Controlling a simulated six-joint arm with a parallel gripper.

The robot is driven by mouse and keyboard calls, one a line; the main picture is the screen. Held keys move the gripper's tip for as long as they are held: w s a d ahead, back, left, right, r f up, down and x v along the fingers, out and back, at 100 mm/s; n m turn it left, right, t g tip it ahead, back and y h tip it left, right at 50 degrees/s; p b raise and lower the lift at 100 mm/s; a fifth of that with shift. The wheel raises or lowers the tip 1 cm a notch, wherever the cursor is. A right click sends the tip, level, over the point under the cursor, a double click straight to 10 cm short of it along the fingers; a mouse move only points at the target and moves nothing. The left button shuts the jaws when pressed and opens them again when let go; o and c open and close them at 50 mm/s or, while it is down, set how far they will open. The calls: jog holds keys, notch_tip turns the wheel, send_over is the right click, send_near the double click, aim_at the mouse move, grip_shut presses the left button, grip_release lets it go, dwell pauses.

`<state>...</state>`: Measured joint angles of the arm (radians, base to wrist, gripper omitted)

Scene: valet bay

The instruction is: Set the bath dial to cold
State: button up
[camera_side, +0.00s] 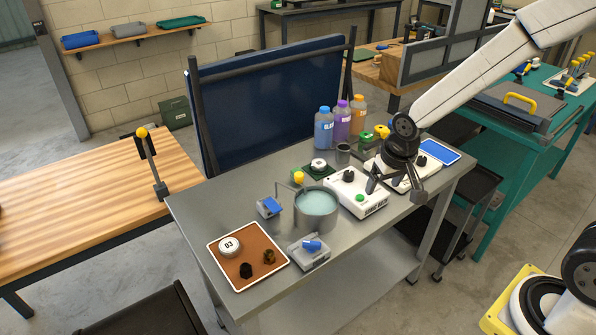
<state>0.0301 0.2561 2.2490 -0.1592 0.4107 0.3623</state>
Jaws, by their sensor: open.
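A round metal bath (316,222) of pale blue liquid stands mid-bench. Right of it is a white control box (343,196) with a black dial (349,175) and a green button; its front label is too small to read. A second white box (428,178) with a black knob (421,160) sits behind my gripper, partly hidden. I cannot tell for certain which knob is the bath dial, nor its setting. My gripper (396,191) is open and empty, its fingers pointing down over the second box, right of the first box's dial.
Blue, purple and orange bottles (341,122) stand at the back. A brown tray (224,267) with a white round piece and dark knobs lies front left. Blue-topped blocks (309,252) flank the bath. A blue tablet (440,152) lies at the right.

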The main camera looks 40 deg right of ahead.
jog(key=w+d+f+m+h, duration=0.1)
jog(key=w+d+f+m, duration=0.25)
jog(key=w, duration=0.75)
jog(key=m+h, duration=0.2)
jog(key=m, duration=0.2)
send_near(349, 173)
jog(key=f, duration=0.1)
jog(key=shift+w+d+f, duration=0.15)
jog(key=shift+d+f, duration=0.05)
jog(key=shift+d, duration=0.15)
jog(key=shift+f, duration=0.2)
jog(key=shift+x, duration=3.7)
jog(key=shift+w, duration=0.1)
grip_shut()
